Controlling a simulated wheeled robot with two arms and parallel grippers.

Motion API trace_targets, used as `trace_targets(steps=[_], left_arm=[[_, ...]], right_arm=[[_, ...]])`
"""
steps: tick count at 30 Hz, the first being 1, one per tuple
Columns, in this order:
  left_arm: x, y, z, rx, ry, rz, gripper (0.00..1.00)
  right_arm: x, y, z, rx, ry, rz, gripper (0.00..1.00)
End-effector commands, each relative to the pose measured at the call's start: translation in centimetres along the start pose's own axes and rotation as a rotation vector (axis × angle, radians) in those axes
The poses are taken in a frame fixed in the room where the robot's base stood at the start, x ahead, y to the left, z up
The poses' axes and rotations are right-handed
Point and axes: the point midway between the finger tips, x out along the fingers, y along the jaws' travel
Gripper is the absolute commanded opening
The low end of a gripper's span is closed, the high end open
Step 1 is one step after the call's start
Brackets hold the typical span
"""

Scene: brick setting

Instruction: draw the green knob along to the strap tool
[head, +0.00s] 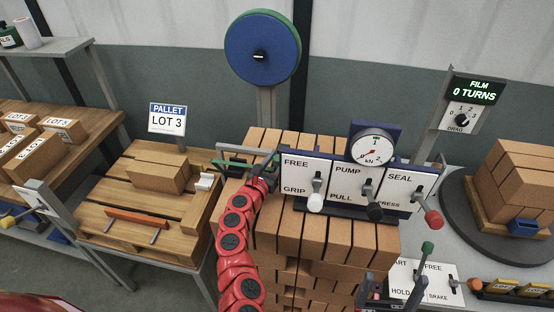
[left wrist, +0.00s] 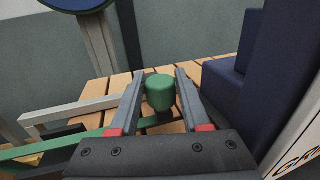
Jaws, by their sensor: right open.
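The green knob (left wrist: 160,92) shows in the left wrist view as a short upright cylinder. My left gripper (left wrist: 159,76) is open, with one finger on each side of the knob and slight gaps visible. In the head view my left arm hides most of that spot. The strap tool (head: 366,205) is dark blue, with a round dial and FREE/GRIP, PUMP/PULL and SEAL/PRESS panels; it stands on the brick stack, right of the left gripper. Its dark blue body (left wrist: 275,65) fills the left wrist view's right side. My right gripper (head: 384,296) is open at the bottom of the head view.
The brick stack (head: 290,235) lies under the tool. A blue-green reel (head: 262,52) stands behind. A lever with another green knob (head: 428,248) rises by the START/HOLD panel (head: 405,278). A wooden pallet (head: 120,225) is at left, a turntable (head: 462,215) at right.

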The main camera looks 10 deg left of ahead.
Motion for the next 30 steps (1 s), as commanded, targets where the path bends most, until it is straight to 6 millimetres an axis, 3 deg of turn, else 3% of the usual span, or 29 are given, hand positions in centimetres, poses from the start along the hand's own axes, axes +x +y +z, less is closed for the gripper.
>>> trace_targets(steps=[1, 4, 17, 30], left_arm=[[0.0, 0.0, 0.0, 0.000, 0.000, 0.000, 0.58], [0.0, 0.0, 0.0, 0.000, 0.001, 0.000, 0.73], [-0.6, -0.1, -0.1, -0.001, 0.000, -0.001, 0.73], [-7.0, 0.0, -0.2, -0.001, 0.000, 0.002, 0.73]], right_arm=[[0.0, 0.0, 0.0, 0.000, 0.000, 0.000, 1.00], [0.0, 0.0, 0.0, 0.000, 0.000, 0.000, 1.00], [-0.1, 0.0, 0.0, 0.000, 0.000, 0.000, 1.00], [-0.9, 0.0, 0.1, 0.000, 0.000, 0.000, 1.00]])
